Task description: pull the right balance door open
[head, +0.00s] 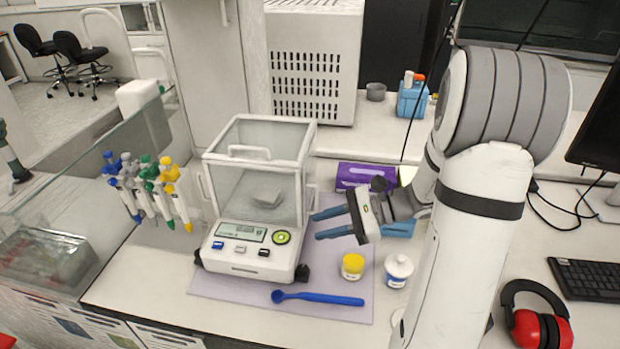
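The balance (255,200) stands on a pale purple mat, with a glass draft shield framed in white over its pan. Its right side door (307,172) is seen nearly edge-on and looks closed. A pale handle (312,197) shows at that side, close to my fingertips. My gripper (315,227) has two blue fingers pointing left at the balance's right side. The fingers are apart with a visible gap and nothing seen between them. I cannot tell whether a fingertip touches the handle.
A yellow-lidded jar (352,267), a white jar (398,270) and a blue spoon (318,298) lie in front of my gripper. A purple box (365,176) is behind it. Pipettes (150,190) hang left of the balance. Red earmuffs (540,325) lie at the front right.

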